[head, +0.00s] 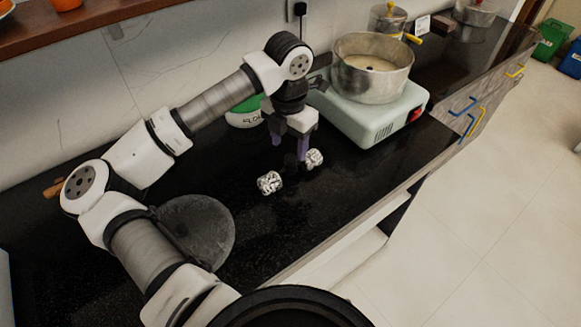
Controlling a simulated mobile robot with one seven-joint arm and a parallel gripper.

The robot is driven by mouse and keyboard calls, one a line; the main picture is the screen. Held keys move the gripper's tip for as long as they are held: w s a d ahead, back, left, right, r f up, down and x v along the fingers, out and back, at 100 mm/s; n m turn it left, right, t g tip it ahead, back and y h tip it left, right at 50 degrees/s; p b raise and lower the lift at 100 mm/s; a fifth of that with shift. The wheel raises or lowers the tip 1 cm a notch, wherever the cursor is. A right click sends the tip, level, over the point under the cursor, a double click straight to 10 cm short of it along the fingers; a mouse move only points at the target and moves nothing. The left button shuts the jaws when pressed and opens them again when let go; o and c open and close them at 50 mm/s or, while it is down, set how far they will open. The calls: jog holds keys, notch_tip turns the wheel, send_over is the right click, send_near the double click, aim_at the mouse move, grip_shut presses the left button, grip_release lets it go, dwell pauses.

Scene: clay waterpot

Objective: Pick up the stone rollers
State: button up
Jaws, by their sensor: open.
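Two stone rollers, short and white with a dark carved pattern, are on the black countertop (215,268). One roller (269,182) lies nearer to me and to the left. The other roller (314,158) is farther back and to the right. My gripper (290,152) points down just above and behind the gap between them, with its purple fingers apart. The right finger is close to the farther roller; I cannot tell whether it touches. Dark parts between the rollers are hard to make out against the black counter.
A grey round stone slab (205,225) lies to the left, under my arm. A metal pot (372,68) stands on a pale green stove (375,118) at the right. A green-and-white container (245,116) stands behind my gripper. The counter's front edge is nearby.

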aim_at(291, 157)
jog(key=f, duration=0.1)
jog(key=f+p, duration=0.2)
jog(key=f, duration=0.1)
jog(key=shift+s+d, duration=0.2)
jog(key=shift+d, duration=0.05)
jog(key=shift+f, duration=0.6)
grip_shut()
jog(key=shift+r, duration=0.1)
